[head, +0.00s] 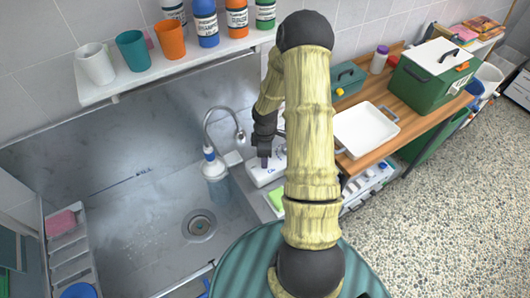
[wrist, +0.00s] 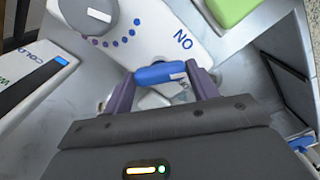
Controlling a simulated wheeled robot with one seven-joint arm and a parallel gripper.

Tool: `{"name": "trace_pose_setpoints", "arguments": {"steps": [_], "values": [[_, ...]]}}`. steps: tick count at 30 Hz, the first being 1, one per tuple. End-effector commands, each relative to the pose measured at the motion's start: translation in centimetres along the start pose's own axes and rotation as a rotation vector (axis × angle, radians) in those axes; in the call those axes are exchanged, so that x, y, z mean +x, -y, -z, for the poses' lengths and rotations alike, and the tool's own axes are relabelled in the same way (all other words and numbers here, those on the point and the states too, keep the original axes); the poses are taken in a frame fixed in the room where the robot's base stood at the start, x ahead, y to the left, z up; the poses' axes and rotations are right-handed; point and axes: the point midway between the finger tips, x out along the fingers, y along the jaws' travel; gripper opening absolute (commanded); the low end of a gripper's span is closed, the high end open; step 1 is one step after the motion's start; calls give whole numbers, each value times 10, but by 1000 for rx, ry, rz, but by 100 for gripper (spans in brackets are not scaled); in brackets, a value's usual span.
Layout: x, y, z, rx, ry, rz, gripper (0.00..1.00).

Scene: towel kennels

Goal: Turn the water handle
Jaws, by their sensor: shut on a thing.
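A blue handle (wrist: 160,72) sits between the two purple fingers of my gripper (wrist: 163,78) in the wrist view, and the fingers are shut on it. It lies beside a white panel (wrist: 165,30) marked "ON", upside down in this view, with a grey dial (wrist: 88,15) and an arc of blue dots. In the head view my gripper (head: 264,160) points down at the white unit (head: 262,172) on the sink's right edge. The handle cannot be made out there. A curved metal faucet (head: 221,110) stands just left of the gripper.
The steel sink (head: 130,225) with its drain (head: 200,226) lies left. A green block (head: 276,198) is near the unit. A white pan (head: 366,130) and green box (head: 430,80) stand on the wooden counter. A shelf (head: 180,62) of cups and bottles hangs behind.

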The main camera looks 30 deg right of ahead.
Motion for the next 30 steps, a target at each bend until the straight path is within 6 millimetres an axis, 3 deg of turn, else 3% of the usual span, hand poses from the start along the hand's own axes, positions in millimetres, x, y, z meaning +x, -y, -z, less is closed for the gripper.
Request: {"name": "trace_pose_setpoints", "arguments": {"steps": [19, 20, 22, 30], "values": [[-1, -2, 1, -67, -2, -5, 35], [-1, -2, 1, -67, -2, -5, 64], [-1, -2, 1, -67, -2, -5, 78], [-1, -1, 0, -66, -1, -2, 80]]}}
